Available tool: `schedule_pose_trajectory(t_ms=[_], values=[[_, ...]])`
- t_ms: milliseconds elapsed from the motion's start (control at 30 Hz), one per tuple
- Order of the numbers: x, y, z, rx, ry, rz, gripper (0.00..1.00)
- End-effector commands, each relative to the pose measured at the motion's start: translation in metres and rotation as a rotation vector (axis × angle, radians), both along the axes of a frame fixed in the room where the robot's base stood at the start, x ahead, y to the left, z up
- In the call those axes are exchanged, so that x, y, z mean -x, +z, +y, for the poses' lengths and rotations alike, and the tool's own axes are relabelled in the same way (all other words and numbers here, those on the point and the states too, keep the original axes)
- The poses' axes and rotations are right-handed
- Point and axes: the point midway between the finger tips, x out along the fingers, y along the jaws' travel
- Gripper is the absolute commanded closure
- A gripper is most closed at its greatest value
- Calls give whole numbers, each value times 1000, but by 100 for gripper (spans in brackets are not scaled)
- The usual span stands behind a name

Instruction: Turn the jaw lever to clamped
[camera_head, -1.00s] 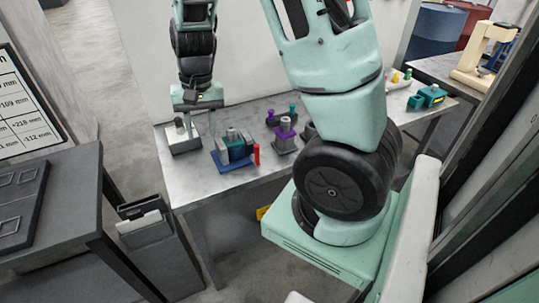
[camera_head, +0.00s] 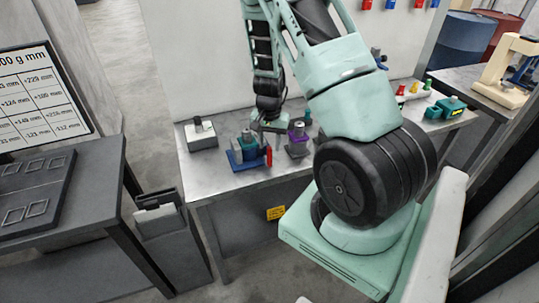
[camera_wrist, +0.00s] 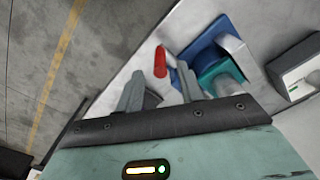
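The red jaw lever (camera_head: 268,156) stands upright at the right front corner of a clamp fixture. The fixture has a blue base (camera_head: 236,165), a teal block (camera_head: 249,148) and grey jaws. My gripper (camera_head: 268,128) is just above and behind the lever in the head view. In the wrist view my gripper (camera_wrist: 159,72) is open, with two grey fingers spread apart. The red lever (camera_wrist: 160,62) shows beyond the gap between the fingertips, and I see no contact. The blue base (camera_wrist: 202,52) and teal block (camera_wrist: 217,76) lie to the right of it.
A grey box with a dark knob (camera_head: 201,135) stands left of the fixture. A purple-topped fixture (camera_head: 298,141) stands close on the right. A teal device (camera_head: 447,107) is further right. The steel table (camera_head: 215,178) is bare along its front left.

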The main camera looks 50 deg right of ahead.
Motion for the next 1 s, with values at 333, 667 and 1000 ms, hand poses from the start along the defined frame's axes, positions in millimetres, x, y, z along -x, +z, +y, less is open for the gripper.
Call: schedule_pose_trajectory(t_ms=[333, 667, 1000], values=[[0, -51, 0, 0, 0, 1, 62], [0, -59, 0, 0, 1, 0, 62], [0, -58, 0, 0, 1, 0, 100]])
